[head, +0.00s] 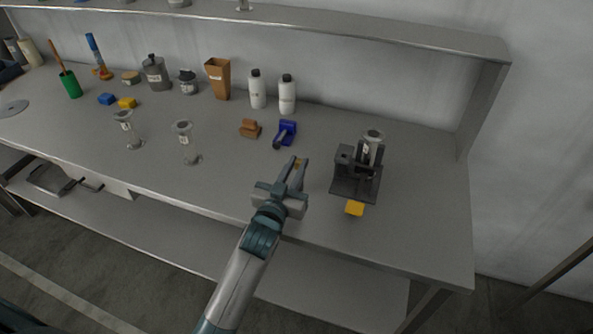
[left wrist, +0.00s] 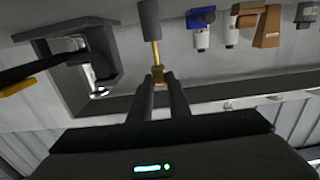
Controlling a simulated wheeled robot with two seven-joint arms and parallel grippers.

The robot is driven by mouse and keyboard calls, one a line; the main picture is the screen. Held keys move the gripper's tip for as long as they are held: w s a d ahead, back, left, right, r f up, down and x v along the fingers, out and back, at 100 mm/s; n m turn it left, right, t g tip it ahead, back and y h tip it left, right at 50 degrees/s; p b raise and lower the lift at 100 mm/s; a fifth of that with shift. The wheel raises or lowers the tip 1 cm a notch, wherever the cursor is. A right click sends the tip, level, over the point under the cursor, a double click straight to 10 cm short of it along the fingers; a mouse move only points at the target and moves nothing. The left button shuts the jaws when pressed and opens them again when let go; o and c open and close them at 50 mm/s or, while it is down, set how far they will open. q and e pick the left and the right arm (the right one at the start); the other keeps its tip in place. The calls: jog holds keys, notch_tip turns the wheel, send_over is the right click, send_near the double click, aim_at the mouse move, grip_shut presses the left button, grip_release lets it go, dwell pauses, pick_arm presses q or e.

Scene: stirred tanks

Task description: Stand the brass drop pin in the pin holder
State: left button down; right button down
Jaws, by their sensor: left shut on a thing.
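My left gripper (head: 297,170) is shut on the brass drop pin (head: 297,163), held over the front middle of the bench. In the left wrist view the fingers (left wrist: 157,92) close on the pin's brass block, and its thin brass shaft (left wrist: 156,52) runs up the picture to a dark grey cylinder (left wrist: 149,20). I cannot tell whether that cylinder is part of the pin. No object is clearly marked as the pin holder. A black stand (head: 347,187) holding a metal cup (head: 373,137) is right of the gripper, apart from it. My right gripper is not in view.
A blue fixture (head: 286,129) and a brown stepped block (head: 249,128) stand behind the gripper. A yellow piece (head: 355,208) is at the stand's front. The bench right of the stand is bare.

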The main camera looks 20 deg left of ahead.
pick_arm(q)
jog(key=shift+f, duration=0.85)
jog(key=shift+f, duration=0.25)
jog(key=c, duration=1.7)
grip_release()
jog(key=shift+o, duration=0.2)
jog(key=shift+r, duration=0.1)
